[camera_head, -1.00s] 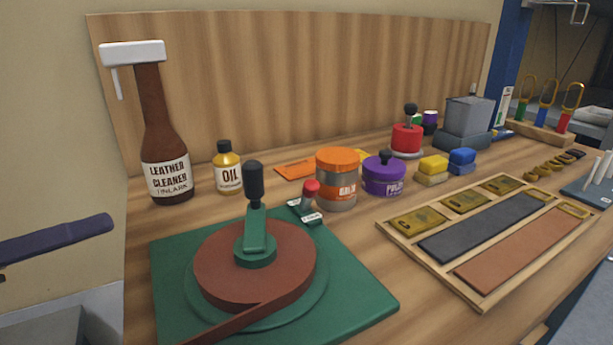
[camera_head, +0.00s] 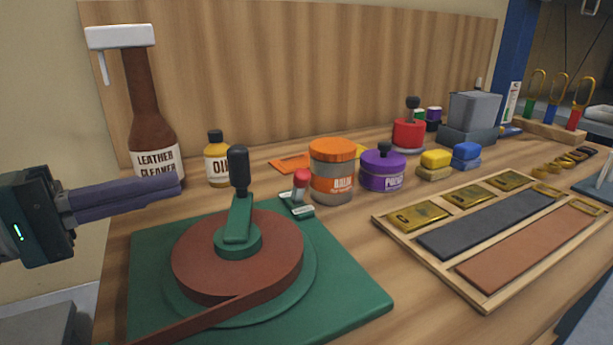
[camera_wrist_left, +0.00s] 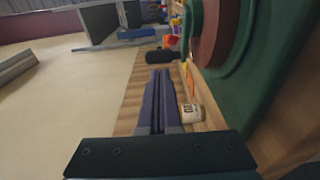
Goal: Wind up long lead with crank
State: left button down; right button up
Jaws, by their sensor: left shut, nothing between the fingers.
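The crank (camera_head: 238,222) is a green arm with an upright black handle (camera_head: 239,171), mounted on a green hub. The long brown lead (camera_head: 222,279) is wound in a coil around the hub, and its loose strip runs off toward the lower left. The coil rests on a round green disc on a green base plate (camera_head: 350,304). My left gripper (camera_head: 178,186) is shut and empty, left of the crank handle and apart from it, in front of the leather cleaner bottle. In the left wrist view its fingers (camera_wrist_left: 158,80) point toward the black handle (camera_wrist_left: 160,56). My right gripper is not in view.
The leather cleaner bottle (camera_head: 149,110) and oil bottle (camera_head: 217,165) stand behind the plate. A small red-knobbed lever (camera_head: 298,194) is at its back edge. Orange (camera_head: 333,182) and purple (camera_head: 382,172) jars stand behind it. A wooden tray (camera_head: 476,290) with strips lies right.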

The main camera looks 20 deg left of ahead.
pick_arm(q)
send_over(212, 233)
jog(key=shift+b, duration=0.45)
jog(key=shift+w+d+r+p, duration=0.15)
jog(key=shift+w+p, duration=0.2)
jog(key=shift+w, duration=0.05)
jog(key=shift+w+d, duration=0.35)
jog(key=shift+w, duration=0.15)
